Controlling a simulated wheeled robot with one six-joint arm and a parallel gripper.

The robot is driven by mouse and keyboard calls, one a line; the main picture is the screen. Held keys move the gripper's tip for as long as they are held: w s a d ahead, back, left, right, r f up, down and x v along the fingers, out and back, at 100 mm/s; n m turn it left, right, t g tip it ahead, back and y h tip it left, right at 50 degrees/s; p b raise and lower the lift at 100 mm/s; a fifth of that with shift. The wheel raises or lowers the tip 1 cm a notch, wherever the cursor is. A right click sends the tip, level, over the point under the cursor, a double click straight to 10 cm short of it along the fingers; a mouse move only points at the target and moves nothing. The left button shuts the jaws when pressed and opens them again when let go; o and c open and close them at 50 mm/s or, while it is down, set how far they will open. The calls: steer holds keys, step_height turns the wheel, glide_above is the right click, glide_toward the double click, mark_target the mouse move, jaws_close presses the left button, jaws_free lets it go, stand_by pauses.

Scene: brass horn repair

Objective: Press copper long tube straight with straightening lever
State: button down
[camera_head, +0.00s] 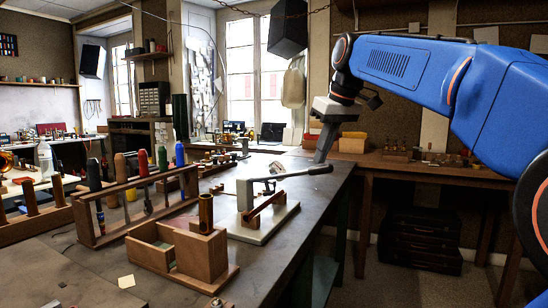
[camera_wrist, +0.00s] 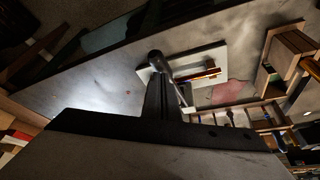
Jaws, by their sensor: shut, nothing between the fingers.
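The straightening lever (camera_head: 282,176) stands on a pale base plate (camera_head: 258,226) near the bench's right edge. Its arm lies about level, with a dark handle (camera_head: 319,169) pointing right. A copper-coloured long tube (camera_head: 266,206) appears to lie low across the press, under the lever; its straightness is too small to judge. My gripper (camera_head: 320,160) is shut and empty, pointing down at the handle, with its tips at or just above it. In the wrist view the dark fingers (camera_wrist: 160,100) overlap the handle (camera_wrist: 157,60), and the copper tube (camera_wrist: 203,74) shows beyond. Contact cannot be told.
A wooden box (camera_head: 165,248) with a brass tube (camera_head: 206,212) standing in its block is left of the press. A wooden rack (camera_head: 135,200) of colourful-handled tools stands further left. A second bench (camera_head: 430,172) runs behind on the right. The floor between is open.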

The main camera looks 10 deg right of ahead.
steer(key=shift+s+d+f, duration=0.1)
steer(key=shift+d+f, duration=0.1)
steer(key=shift+f, duration=1.05)
steer(key=w+a+r, duration=0.1)
steer(key=a+r, duration=0.1)
steer(key=r, duration=0.7)
steer(key=w+a+r, duration=0.2)
steer(key=a+r, duration=0.1)
steer(key=r, duration=0.7)
steer(key=shift+w+r, duration=0.25)
steer(key=shift+w, duration=0.05)
steer(key=shift+s, duration=0.1)
stand_by(1.5)
